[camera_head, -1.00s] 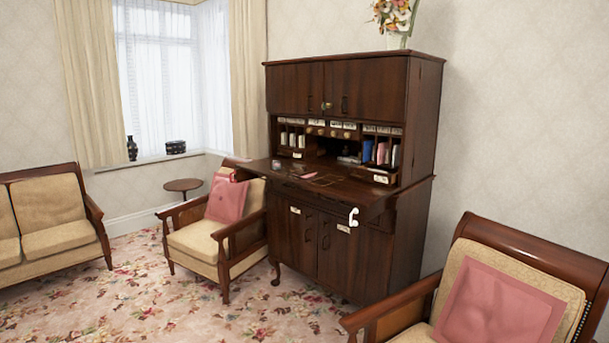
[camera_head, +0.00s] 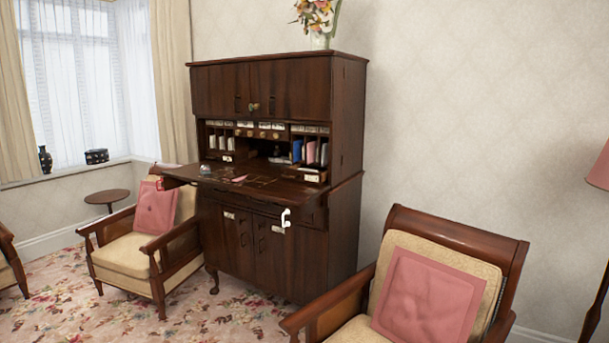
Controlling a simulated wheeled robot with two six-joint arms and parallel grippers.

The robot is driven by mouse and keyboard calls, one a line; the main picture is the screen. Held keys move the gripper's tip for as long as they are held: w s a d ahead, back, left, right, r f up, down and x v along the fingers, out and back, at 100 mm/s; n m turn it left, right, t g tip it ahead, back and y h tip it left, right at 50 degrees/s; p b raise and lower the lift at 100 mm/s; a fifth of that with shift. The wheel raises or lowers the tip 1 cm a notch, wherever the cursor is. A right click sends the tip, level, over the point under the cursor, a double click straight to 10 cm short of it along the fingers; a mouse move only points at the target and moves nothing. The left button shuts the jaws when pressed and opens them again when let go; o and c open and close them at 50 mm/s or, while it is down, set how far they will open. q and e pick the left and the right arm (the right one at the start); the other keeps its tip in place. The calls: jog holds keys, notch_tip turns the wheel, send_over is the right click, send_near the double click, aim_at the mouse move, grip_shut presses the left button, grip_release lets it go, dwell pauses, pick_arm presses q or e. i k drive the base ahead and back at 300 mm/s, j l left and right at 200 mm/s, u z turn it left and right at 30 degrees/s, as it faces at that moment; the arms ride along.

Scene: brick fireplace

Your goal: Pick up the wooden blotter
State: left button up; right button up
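A dark wooden secretary desk (camera_head: 300,240) stands against the wall with its writing flap (camera_head: 205,177) folded down. Several small items lie on the flap, among them a clear rounded object (camera_head: 205,169) and a small pink item (camera_head: 240,178). They are too small for me to tell which, if any, is the wooden blotter. Pigeonholes behind the flap hold blue and pink books (camera_head: 309,152). Neither of my grippers shows in the head view.
An armchair with a pink cushion (camera_head: 155,209) stands close to the desk's left side. Another armchair with a pink cushion (camera_head: 428,296) stands in front at the right. A small round table (camera_head: 107,197) is by the window. Patterned carpet (camera_head: 225,318) lies open between the armchairs.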

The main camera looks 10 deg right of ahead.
aim_at(236, 176)
jog(key=i+j+z, duration=1.15)
jog(key=j+z, duration=0.25)
jog(key=j, duration=0.15)
